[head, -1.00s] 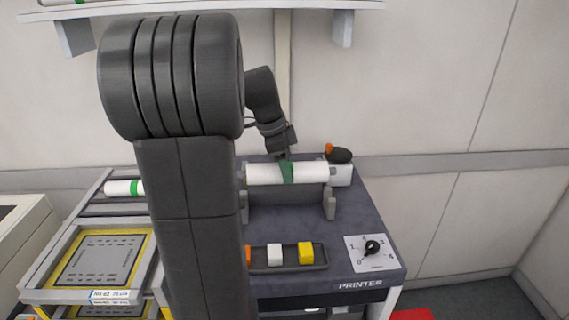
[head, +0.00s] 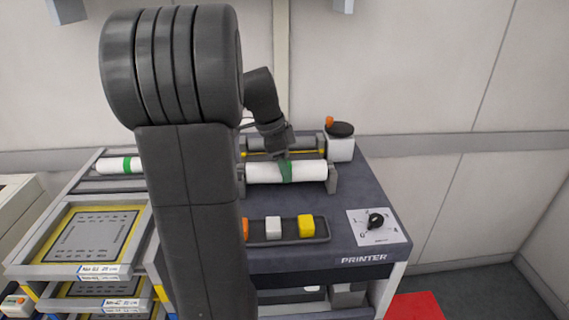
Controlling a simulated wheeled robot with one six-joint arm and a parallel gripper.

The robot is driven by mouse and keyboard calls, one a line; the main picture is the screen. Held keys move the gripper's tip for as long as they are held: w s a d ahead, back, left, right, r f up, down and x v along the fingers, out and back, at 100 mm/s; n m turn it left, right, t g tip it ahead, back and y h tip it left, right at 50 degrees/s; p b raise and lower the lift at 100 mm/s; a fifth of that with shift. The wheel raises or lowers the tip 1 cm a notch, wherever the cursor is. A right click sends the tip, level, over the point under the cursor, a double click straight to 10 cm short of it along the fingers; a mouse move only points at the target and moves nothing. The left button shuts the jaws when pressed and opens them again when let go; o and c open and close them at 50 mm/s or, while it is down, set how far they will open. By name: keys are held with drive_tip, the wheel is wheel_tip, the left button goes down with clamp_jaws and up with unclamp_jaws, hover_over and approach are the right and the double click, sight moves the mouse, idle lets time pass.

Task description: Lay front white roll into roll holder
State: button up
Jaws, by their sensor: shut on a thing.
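A white roll with a green band (head: 308,172) lies level between the grey end brackets of the roll holder (head: 332,178) on top of the printer. My gripper (head: 286,158) reaches down from above and is shut on the roll at its green band. A second white roll with a green band (head: 112,165) lies on the rack at the left, partly behind my arm.
The printer top (head: 350,205) carries a tray of coloured blocks (head: 288,239), a dial plate (head: 386,227) and a white container with a dark lid (head: 341,147). Feeder trolley trays (head: 72,268) stand at the left. A red patch (head: 415,306) lies on the floor at the right.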

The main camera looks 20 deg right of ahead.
drive_tip(key=o, duration=1.1)
drive_tip(key=shift+o, duration=0.2)
drive_tip(key=s+v, duration=0.1)
drive_tip(key=v, duration=1.2)
drive_tip(key=shift+w+r, duration=0.4)
drive_tip(key=shift+w, duration=0.1)
drive_tip(key=shift+a, duration=0.1)
drive_tip(key=x, duration=1.3)
drive_tip(key=shift+f, duration=0.3)
wheel_tip(320, 180, up, 2)
drive_tip(key=shift+p, duration=0.95)
drive_tip(key=shift+r+p, duration=0.4)
drive_tip(key=shift+r, duration=0.25)
drive_tip(key=shift+f, duration=0.15)
